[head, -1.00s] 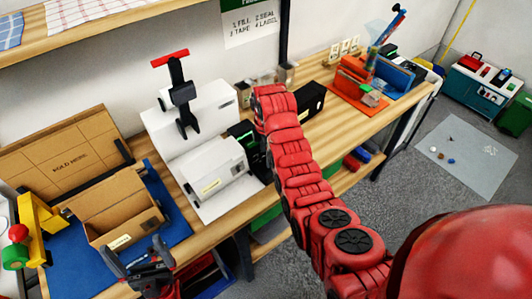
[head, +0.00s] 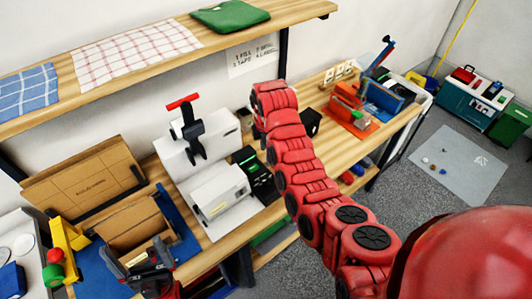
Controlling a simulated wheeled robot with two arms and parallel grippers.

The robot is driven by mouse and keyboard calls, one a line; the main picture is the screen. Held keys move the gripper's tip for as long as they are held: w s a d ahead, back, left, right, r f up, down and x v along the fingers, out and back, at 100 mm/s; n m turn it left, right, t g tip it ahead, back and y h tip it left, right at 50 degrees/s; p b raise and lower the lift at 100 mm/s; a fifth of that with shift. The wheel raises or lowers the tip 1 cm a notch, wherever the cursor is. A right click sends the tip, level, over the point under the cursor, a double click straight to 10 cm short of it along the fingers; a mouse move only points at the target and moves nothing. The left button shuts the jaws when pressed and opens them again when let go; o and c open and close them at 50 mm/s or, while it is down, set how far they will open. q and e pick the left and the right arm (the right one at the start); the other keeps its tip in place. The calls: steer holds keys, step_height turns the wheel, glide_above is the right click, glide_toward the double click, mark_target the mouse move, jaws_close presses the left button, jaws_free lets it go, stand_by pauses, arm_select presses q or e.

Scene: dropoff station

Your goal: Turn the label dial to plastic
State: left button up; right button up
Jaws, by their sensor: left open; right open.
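I cannot make out the label dial. A black device with a small green display (head: 246,156) stands on the bench right of the white machine (head: 218,192), partly behind my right arm. A second black box (head: 311,121) shows just right of that arm. My red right arm reaches up across the middle of the view, over the bench. Its gripper is hidden behind the wrist. My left gripper (head: 137,257) is low at the left, open and empty, in front of the open cardboard box (head: 128,222).
An orange station (head: 347,105) stands at the right. Yellow, red and green parts (head: 58,250) sit at far left.

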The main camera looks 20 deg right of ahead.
steer(key=shift+r, duration=1.05)
